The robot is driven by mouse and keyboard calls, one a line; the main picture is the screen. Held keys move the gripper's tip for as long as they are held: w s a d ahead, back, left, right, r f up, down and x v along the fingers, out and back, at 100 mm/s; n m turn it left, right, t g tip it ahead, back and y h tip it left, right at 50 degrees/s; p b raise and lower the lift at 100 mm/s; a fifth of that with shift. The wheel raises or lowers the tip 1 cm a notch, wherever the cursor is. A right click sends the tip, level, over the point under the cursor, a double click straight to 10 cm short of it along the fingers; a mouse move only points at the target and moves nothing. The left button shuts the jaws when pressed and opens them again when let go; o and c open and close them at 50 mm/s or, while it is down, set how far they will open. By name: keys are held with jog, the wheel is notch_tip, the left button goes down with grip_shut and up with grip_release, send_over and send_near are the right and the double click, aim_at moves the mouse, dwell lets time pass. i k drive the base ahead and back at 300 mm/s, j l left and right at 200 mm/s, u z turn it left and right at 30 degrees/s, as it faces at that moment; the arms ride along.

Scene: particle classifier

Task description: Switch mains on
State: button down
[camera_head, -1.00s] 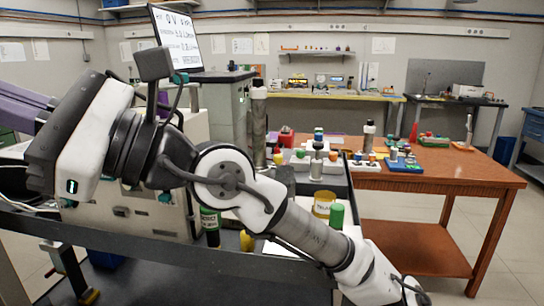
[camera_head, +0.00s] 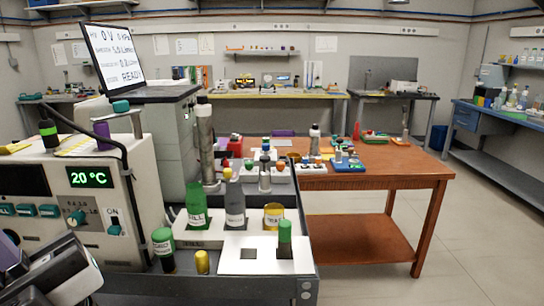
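A beige instrument cabinet (camera_head: 140,190) stands at the left, with a green "20 °C" display (camera_head: 90,178) on its front. A plate marked "ON" (camera_head: 112,213) is at its lower right, with a small teal knob (camera_head: 115,230) just below it. I cannot read whether this knob is turned. Another teal knob (camera_head: 76,217) and several teal buttons (camera_head: 25,210) sit to its left. The end part of my arm (camera_head: 50,272) shows at the bottom left corner, in front of the cabinet's lower front. Its fingertips cannot be made out, nor any contact with the cabinet.
A tilted monitor (camera_head: 110,50) reads 0 V and READY. Open floor (camera_head: 480,240) lies at the right.

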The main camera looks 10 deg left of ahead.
aim_at(116, 230)
jog(key=u, duration=1.4)
